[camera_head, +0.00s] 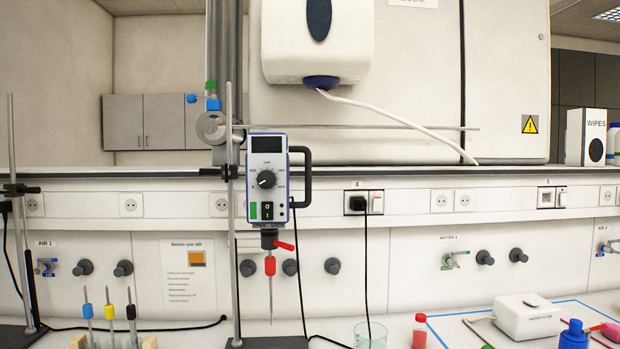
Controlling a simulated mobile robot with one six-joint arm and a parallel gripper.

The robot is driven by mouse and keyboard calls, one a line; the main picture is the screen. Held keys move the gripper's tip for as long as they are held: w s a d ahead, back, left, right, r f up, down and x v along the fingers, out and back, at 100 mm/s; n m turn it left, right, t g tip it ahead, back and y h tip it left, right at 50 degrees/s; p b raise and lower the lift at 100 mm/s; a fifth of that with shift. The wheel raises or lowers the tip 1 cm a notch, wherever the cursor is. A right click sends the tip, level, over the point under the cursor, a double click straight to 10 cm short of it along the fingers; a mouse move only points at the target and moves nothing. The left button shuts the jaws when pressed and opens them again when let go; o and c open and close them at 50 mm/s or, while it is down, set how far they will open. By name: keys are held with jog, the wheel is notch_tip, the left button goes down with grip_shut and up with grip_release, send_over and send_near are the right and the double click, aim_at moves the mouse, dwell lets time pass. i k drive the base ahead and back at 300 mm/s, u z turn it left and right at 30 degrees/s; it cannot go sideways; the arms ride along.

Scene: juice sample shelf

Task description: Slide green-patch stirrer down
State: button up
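The stirrer (267,185) is a white and blue box with a small display, a dark round knob and a black handle on its right side. A green patch (253,210) sits at its lower left, beside a black switch. It hangs upright on a thin stand rod (234,270). Below it are a red lever (285,246), near the words OPEN and LOCK, a red collar (270,265) and a thin shaft (271,300) ending above the dark stand base (265,343).
A glass beaker (370,336) stands right of the stand base, with a red-capped tube (419,331) beside it. A rack with coloured stirring sticks (110,312) is at left. A black cable (365,250) hangs from a socket. A white box (527,317) is at right.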

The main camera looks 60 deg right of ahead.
aim_at(265, 150)
jog(key=u, duration=0.05)
jog(key=k, duration=2)
jog(key=z, duration=1.05)
jog(key=i, duration=1)
jog(key=u, duration=0.05)
